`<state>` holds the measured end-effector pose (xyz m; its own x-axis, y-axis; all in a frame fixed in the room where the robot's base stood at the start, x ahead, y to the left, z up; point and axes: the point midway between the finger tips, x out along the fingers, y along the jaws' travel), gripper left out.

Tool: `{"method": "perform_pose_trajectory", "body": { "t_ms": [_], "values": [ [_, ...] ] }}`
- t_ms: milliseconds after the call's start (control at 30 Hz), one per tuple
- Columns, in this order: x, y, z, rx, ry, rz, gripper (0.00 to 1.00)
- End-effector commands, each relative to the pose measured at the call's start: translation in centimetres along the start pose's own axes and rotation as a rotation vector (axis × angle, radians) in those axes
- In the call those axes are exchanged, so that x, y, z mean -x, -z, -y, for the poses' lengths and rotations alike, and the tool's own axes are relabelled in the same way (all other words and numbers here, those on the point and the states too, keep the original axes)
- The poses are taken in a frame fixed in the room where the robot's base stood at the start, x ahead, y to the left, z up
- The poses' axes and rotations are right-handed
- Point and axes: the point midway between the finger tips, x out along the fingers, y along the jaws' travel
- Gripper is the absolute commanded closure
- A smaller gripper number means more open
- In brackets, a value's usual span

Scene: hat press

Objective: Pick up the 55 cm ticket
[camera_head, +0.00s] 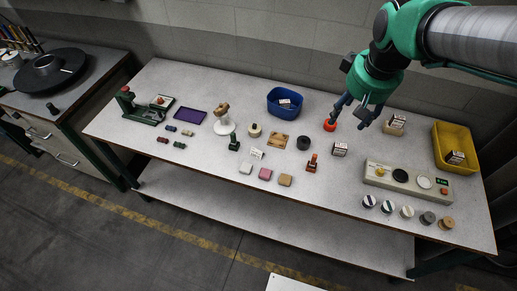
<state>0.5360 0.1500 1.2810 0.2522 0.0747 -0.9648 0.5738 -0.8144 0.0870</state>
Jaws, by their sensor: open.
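Several small label-like pieces could be tickets, but their print is too small to read, so I cannot tell which is the 55 cm ticket. One black-and-white piece (340,149) stands on the table right of centre. Another sits with a tan block (396,123) near the back right. One lies in the blue bin (273,108), and one is in the yellow bin (443,136). A small white tag (257,153) lies near the table's middle. My gripper (351,114) is open and empty, pointing down above the back of the table, just right of an orange-red round object (330,125).
A control box with knobs (408,183) stands at the right, with several round pieces in front. Stamps, coloured blocks, a purple tray (190,116) and a green device (142,110) crowd the left and middle.

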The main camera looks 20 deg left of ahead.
Motion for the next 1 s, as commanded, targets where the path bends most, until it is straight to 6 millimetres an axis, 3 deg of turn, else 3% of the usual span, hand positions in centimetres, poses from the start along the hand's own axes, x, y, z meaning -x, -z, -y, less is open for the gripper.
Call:
{"method": "perform_pose_trajectory", "body": {
  "t_ms": [200, 500, 800, 1000],
  "values": [
    [-4.7, 5.2, 2.4, 0.142, 0.036, 0.046, 0.43],
    [-12.0, 11.1, 6.9, 0.337, 0.081, 0.101, 0.43],
    [-20.5, 15.2, 12.9, 0.530, 0.128, 0.155, 0.43],
    [-26.0, 16.8, 17.1, 0.648, 0.157, 0.186, 0.43]
  ]
}}
